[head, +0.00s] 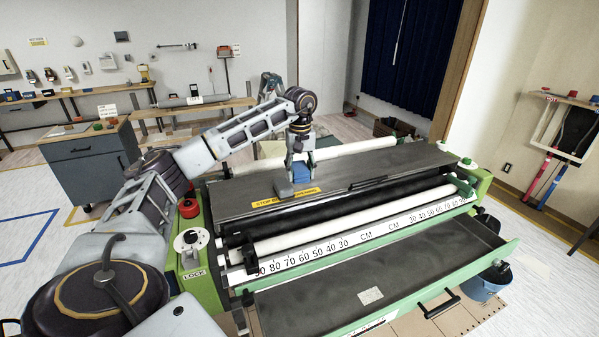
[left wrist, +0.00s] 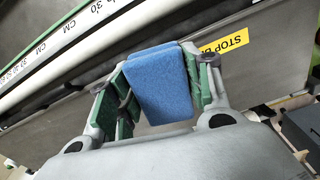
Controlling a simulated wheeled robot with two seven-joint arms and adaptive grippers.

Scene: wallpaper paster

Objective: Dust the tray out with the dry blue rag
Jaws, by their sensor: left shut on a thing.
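My left gripper (head: 301,168) is shut on the blue rag (head: 301,174), which looks like a thick folded pad. In the left wrist view the rag (left wrist: 160,83) sits between the two green-lined fingers (left wrist: 158,95). The gripper is at the machine's grey top cover, behind the rollers; I cannot tell whether the rag touches the cover. The tray (head: 440,262) is the dark, green-edged pan pulled out at the machine's front, apart from the gripper. A pale patch (head: 370,295) lies on its floor. My right gripper is not in view.
A white ruler bar (head: 365,235) and rollers lie between cover and tray. A red knob (head: 189,208) stands at the left end. A blue bucket (head: 482,287) is at right.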

